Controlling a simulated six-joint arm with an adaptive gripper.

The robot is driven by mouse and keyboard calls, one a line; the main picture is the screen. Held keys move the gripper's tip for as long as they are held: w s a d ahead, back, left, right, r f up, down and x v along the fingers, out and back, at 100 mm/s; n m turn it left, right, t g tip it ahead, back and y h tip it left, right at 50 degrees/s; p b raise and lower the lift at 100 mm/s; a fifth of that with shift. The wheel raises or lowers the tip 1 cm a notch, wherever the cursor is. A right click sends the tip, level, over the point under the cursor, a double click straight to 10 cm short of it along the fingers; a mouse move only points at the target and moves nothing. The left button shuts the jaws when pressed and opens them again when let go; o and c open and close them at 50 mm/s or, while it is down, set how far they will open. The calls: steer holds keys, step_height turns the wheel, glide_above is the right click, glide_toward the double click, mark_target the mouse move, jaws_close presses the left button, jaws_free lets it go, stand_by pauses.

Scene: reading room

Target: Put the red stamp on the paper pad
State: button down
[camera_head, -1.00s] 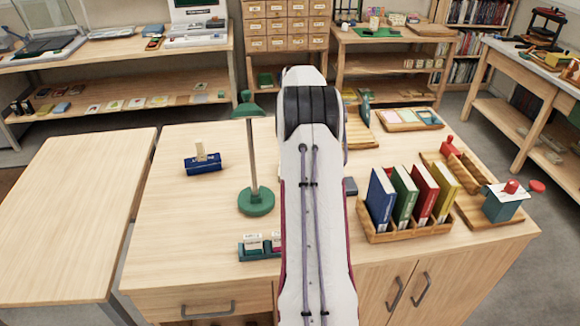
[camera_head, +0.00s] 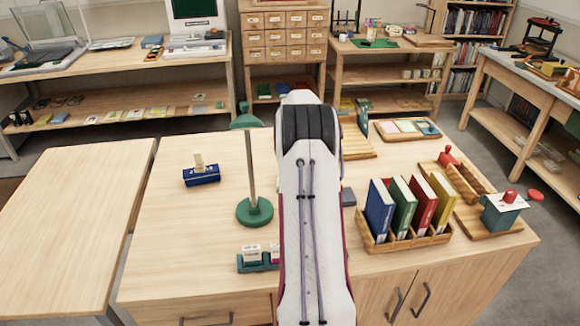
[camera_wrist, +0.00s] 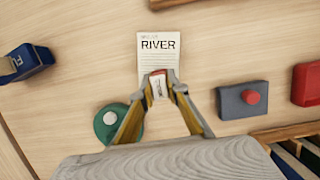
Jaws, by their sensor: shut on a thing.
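In the wrist view, my gripper (camera_wrist: 159,92) is shut on a small block with a white face and red edges (camera_wrist: 158,83), which looks like the red stamp. It overlaps the lower part of a pale paper pad (camera_wrist: 158,52) printed "RIVER". I cannot tell whether the block touches the pad. In the head view, my arm hides the gripper, the held block and the pad.
A green round base (camera_wrist: 104,127) is close left of the fingers; its tall pole shows in the head view (camera_head: 250,170). A grey block with a red knob (camera_wrist: 230,105) and a red block (camera_wrist: 310,84) are right. A blue holder (camera_wrist: 20,64) is left. Books fill a wooden rack (camera_head: 405,244).

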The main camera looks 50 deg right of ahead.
steer(key=shift+f, duration=0.1)
steer(key=c, duration=2)
jaws_free()
steer(key=shift+v, duration=6.1)
steer(key=shift+w, duration=0.15)
